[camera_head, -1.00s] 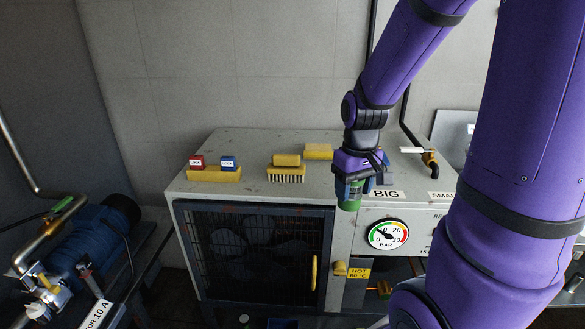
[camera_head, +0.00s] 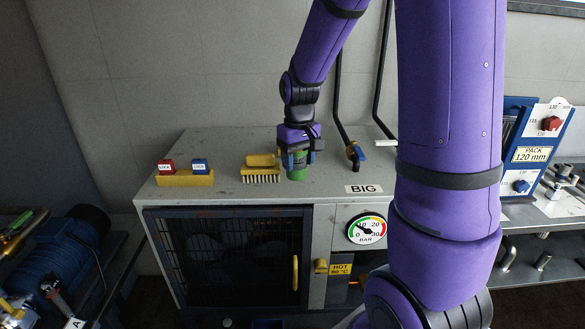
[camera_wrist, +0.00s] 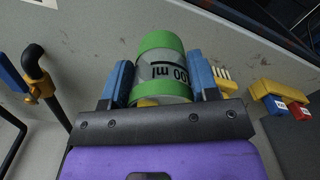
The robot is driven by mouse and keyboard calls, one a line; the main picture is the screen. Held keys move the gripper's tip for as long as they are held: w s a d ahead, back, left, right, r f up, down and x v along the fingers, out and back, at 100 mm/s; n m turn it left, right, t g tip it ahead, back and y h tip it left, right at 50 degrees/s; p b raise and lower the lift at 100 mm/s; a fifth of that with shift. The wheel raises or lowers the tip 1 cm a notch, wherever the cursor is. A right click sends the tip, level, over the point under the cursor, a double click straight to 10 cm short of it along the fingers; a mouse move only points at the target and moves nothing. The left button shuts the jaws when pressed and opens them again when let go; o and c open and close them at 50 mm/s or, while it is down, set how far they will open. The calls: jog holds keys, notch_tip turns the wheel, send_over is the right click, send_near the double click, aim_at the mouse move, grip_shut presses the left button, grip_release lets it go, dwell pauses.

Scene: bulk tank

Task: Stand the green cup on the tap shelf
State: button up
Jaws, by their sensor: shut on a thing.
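The green cup (camera_head: 297,172) is between the blue-padded fingers of my gripper (camera_head: 299,158), which is shut on it. In the wrist view the cup (camera_wrist: 163,70) shows green bands and a greyish marked middle, with a blue finger on each side of my gripper (camera_wrist: 162,78). The cup is over the grey cabinet top (camera_head: 225,197); I cannot tell whether its base touches. A tap (camera_head: 354,153) with a dark pipe stands to its right, behind the BIG label (camera_head: 363,189). I cannot tell which surface is the tap shelf.
A yellow brush (camera_head: 261,167) lies left of the cup. Farther left, red (camera_head: 167,166) and blue (camera_head: 200,166) lock blocks sit on a yellow holder (camera_head: 185,178). A pressure gauge (camera_head: 367,229) is on the cabinet front. My arm hides the cabinet's right part.

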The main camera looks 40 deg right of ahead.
jog(key=shift+w+f, duration=0.1)
jog(key=shift+w, duration=0.85)
jog(key=shift+w+f, duration=0.15)
jog(key=shift+w, duration=0.1)
jog(key=shift+f, duration=1.6)
jog(key=shift+f, duration=0.1)
jog(key=o, duration=0.9)
